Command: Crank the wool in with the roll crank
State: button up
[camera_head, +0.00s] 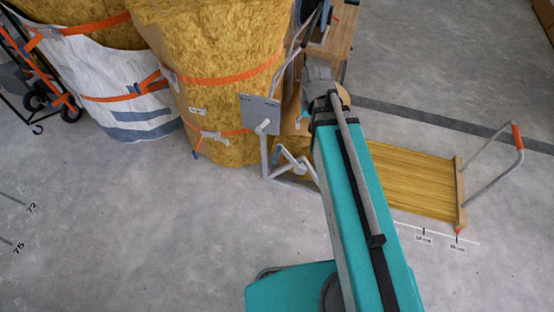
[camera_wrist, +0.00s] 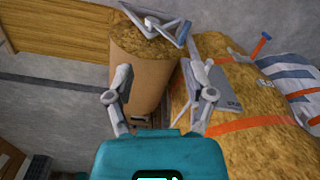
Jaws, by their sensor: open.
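A grey tubular crank (camera_head: 290,163) stands low beside the big rolls in the head view. In the wrist view the crank (camera_wrist: 158,24) shows at the top, by the end of a brown-wrapped wool roll (camera_wrist: 138,72). A yellow wool sheet (camera_head: 425,187) lies stretched out to the right, with a wooden bar (camera_head: 460,192) at its end. My gripper (camera_wrist: 160,80) is open and empty. Its two fingers are spread, with the wrapped roll seen between them, and it appears apart from the crank. My arm hides part of the sheet in the head view.
Large strapped wool rolls (camera_head: 222,85) stand at the upper left, close to the crank. A grey plate (camera_head: 260,113) on a post stands in front of them. A tubular handle with an orange grip (camera_head: 517,137) rises at the right.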

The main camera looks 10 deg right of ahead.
aim_at(277, 154)
jog(key=w+a+f+m+b, duration=0.1)
jog(key=w+a+f+b, duration=0.1)
jog(key=w+f+b, duration=0.3)
jog(key=w+a+f+m+y+b, duration=0.1)
jog(key=w+f+b, duration=0.4)
jog(key=f+b, duration=0.6)
jog(key=w+a+f+m+b, duration=0.1)
jog(key=w+a+f+b, duration=0.1)
jog(key=w+f+b, duration=0.3)
notch_tip(277, 154, down, 4)
jog(key=b, duration=0.2)
jog(key=shift+a+m+t+y+b, duration=0.3)
jog(key=shift+a+m+b, duration=0.05)
jog(key=shift+m+b, duration=0.05)
jog(key=shift+r, duration=0.1)
jog(key=shift+f, duration=0.2)
jog(key=f+b, duration=0.4)
jog(key=a+f+b, duration=0.1)
jog(key=f+b, duration=0.3)
jog(key=b, duration=0.1)
jog(key=w+a+f+b, duration=0.1)
jog(key=f+b, duration=0.3)
jog(key=f, duration=0.1)
jog(key=shift+a+f, duration=0.1)
jog(key=shift+a, duration=0.1)
jog(key=shift+c, duration=0.3)
grip_shut()
